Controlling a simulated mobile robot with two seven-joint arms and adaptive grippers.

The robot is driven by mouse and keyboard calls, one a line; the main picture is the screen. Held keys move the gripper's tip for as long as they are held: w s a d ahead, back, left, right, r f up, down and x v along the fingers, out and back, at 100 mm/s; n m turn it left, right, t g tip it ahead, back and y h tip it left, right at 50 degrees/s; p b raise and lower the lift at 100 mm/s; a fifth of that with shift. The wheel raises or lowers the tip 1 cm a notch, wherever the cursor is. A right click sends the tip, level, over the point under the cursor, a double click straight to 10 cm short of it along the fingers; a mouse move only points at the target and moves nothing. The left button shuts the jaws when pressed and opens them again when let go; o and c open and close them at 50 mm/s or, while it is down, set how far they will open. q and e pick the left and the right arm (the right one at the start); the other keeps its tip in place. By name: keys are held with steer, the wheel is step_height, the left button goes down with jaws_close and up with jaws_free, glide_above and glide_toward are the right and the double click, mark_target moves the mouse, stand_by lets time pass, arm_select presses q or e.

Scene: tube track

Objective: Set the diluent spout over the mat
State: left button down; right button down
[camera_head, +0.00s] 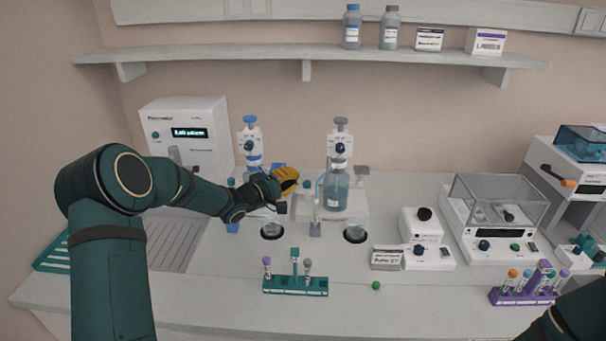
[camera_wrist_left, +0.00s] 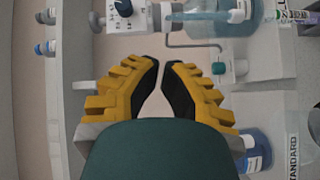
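Two bottle dispensers stand at the back: a blue-topped one (camera_head: 250,140) and a grey-topped one (camera_head: 339,150) on a pale blue bottle (camera_head: 334,192). Their labels are too small to read. My left gripper (camera_head: 291,178) is between them, fingers apart and empty. In the left wrist view my left gripper (camera_wrist_left: 164,70) points at a thin bent spout (camera_wrist_left: 195,46) beside the grey-topped dispenser's bottle (camera_wrist_left: 222,18), apart from it. Dark round mats, left (camera_head: 272,236) and right (camera_head: 355,239), lie in front, with clear vessels on them. My right gripper is out of view.
A teal tube rack (camera_head: 296,287) stands at the front, with a green ball (camera_head: 376,285) to its right. A sign (camera_head: 386,258), a small white device (camera_head: 422,240) and a balance (camera_head: 498,225) stand right.

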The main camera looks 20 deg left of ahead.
arm_select(q)
steer(key=x, duration=0.9)
steer(key=shift+w+d, duration=0.15)
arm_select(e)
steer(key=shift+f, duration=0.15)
